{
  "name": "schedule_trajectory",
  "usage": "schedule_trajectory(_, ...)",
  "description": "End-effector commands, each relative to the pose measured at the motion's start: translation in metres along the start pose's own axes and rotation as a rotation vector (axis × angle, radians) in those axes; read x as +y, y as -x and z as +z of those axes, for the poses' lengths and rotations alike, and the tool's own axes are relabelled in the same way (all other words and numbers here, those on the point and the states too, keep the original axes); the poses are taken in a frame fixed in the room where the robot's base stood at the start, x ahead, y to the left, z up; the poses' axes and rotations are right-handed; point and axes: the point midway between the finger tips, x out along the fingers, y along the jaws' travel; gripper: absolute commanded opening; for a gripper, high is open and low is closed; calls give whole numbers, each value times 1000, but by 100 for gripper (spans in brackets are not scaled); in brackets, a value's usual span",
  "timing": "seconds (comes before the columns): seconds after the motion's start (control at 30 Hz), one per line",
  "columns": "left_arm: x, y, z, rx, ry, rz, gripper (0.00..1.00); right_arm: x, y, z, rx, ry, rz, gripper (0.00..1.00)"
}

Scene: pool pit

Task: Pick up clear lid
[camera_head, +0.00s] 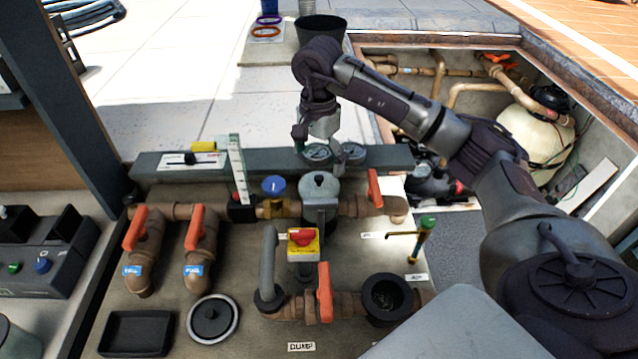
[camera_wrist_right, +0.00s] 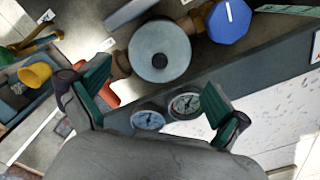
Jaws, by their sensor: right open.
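A round lid (camera_head: 213,319) with a pale rim and dark knob lies flat on the panel at the lower left in the head view. Its middle looks dark, so I cannot tell if it is see-through. My right gripper (camera_head: 326,143) is far above and to the right of it, over two round gauges (camera_head: 318,152). In the wrist view the right gripper (camera_wrist_right: 160,98) is open, its green-padded fingers spread wide with nothing held between them. The gauges (camera_wrist_right: 186,105) show between the fingers. The lid is not visible in the wrist view. My left gripper is not in view.
A black tray (camera_head: 136,334) lies left of the lid. Orange-handled valves (camera_head: 196,228), a grey bent pipe (camera_head: 268,262) and an open black cup (camera_head: 388,297) stand on the panel. A yellow-and-red switch box (camera_head: 303,243) sits in the middle. An open pit is at the upper right.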

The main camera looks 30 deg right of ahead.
Motion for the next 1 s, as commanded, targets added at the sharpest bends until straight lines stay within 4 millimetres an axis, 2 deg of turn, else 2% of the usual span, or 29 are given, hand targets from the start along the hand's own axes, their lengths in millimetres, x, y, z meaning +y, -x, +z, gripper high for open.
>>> schedule_trajectory(0.17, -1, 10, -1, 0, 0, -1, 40, 1, -11, 0, -2, 1, 4, 100)
schedule_trajectory(0.3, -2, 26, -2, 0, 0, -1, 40, 1, -31, -2, -3, 0, 6, 100)
schedule_trajectory(0.47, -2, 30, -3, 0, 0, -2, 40, 0, -52, -2, -2, 2, 2, 100)
schedule_trajectory(0.73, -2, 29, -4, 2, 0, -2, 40, 0, -57, -3, -1, 2, -1, 100)
schedule_trajectory(0.77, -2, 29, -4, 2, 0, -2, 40, 0, -57, -3, -1, 2, -1, 97)
schedule_trajectory(1.0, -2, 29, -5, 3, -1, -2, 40, 0, -56, -3, -1, 2, 0, 57)
